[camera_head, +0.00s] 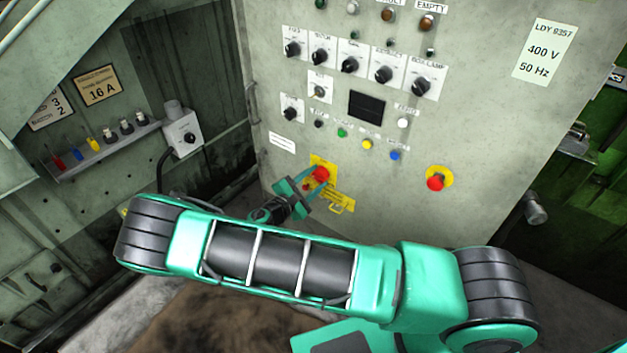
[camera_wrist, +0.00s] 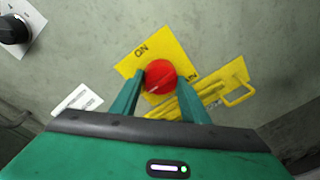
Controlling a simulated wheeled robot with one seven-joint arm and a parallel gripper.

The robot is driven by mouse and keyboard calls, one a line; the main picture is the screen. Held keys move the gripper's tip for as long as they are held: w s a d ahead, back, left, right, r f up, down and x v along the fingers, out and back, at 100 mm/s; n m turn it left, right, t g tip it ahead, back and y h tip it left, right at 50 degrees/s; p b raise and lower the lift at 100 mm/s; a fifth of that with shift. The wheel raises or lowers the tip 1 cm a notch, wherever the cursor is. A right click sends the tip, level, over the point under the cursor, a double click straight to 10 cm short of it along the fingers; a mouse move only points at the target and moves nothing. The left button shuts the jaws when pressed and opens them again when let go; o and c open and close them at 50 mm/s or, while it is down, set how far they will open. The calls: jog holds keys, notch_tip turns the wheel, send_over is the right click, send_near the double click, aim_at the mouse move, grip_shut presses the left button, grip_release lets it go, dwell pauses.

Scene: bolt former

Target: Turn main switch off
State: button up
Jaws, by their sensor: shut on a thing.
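The main switch is a red round knob (camera_head: 320,174) on a yellow plate low on the grey cabinet front. In the wrist view the red knob (camera_wrist: 160,77) sits in the middle of its yellow plate (camera_wrist: 129,66), which bears the word ON. My gripper (camera_head: 313,181) reaches the knob from the lower left. In the wrist view the two green fingers of my gripper (camera_wrist: 160,86) stand on either side of the knob and are shut on it. The fingertips hide parts of the knob's sides. The knob's pointer is too unclear to read.
A yellow hasp-like piece (camera_wrist: 238,95) juts out right of the knob. A red emergency button (camera_head: 435,183) on a yellow disc is further right. Black selector knobs (camera_head: 349,65) and coloured buttons (camera_head: 367,144) are above. A small grey switch box (camera_head: 182,134) is at left.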

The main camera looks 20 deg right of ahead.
jog(key=shift+f, duration=0.25)
jog(key=o, duration=1)
jog(key=shift+o, duration=0.3)
jog(key=shift+r, duration=0.1)
jog(key=shift+a, duration=0.1)
jog(key=v, duration=1)
jog(key=shift+s+a, duration=0.25)
